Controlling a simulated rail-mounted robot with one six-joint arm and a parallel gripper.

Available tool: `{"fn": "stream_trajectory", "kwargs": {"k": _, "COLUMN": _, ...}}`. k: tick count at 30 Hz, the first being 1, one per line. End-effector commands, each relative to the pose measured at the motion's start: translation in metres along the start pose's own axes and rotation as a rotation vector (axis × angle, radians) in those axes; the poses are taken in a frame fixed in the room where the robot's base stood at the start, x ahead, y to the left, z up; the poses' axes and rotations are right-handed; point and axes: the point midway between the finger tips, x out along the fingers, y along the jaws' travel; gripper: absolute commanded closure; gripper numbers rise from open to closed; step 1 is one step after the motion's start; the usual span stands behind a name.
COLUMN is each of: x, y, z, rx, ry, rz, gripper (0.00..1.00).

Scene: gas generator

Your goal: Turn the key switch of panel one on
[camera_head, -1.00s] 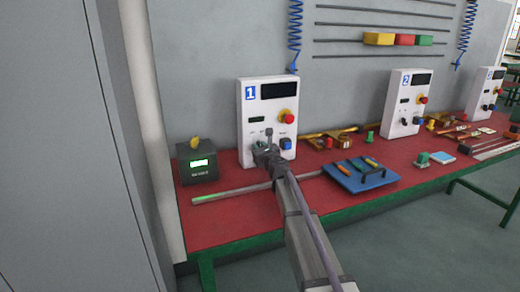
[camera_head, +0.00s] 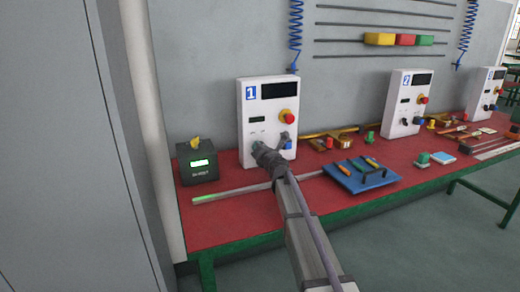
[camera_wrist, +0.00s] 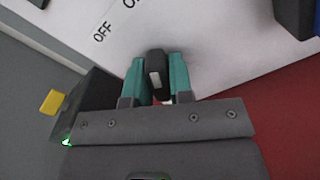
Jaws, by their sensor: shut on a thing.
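Panel one (camera_head: 250,110) is a white upright box with a blue "1" label, a dark display and a red stop button on a yellow base. Its key switch (camera_wrist: 155,65) is a small black knob with a pale stripe, at the lower left of the panel's face. My gripper (camera_wrist: 158,80) has its two teal fingers on either side of the knob and is shut on it. In the head view, my gripper (camera_head: 257,147) hides the switch. The wrist view is tilted; an "OFF" label and part of another label show beside the knob.
A dark box (camera_head: 197,163) with a lit green display and yellow top piece stands left of the panel. A blue button (camera_head: 288,145) is right of the gripper. A blue tray (camera_head: 345,183) with tools lies on the red bench. Panel two (camera_head: 402,105) stands farther right.

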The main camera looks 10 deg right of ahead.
Motion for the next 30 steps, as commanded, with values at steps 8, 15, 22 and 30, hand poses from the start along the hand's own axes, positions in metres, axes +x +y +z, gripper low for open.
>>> {"fn": "stream_trajectory", "kwargs": {"k": 8, "x": -0.0007, "y": 0.0001, "z": -0.0004, "rx": 0.017, "ry": 0.000, "rz": 0.000, "gripper": 1.00}}
{"fn": "stream_trajectory", "kwargs": {"k": 15, "x": -0.0008, "y": 0.0001, "z": -0.0004, "rx": 0.016, "ry": 0.000, "rz": 0.000, "gripper": 0.76}}
{"fn": "stream_trajectory", "kwargs": {"k": 22, "x": -0.0004, "y": 0.0001, "z": -0.0002, "rx": 0.016, "ry": 0.000, "rz": 0.000, "gripper": 0.57}}
{"fn": "stream_trajectory", "kwargs": {"k": 30, "x": -0.0055, "y": 0.0002, "z": -0.0002, "rx": 0.015, "ry": 0.000, "rz": 0.000, "gripper": 0.57}}
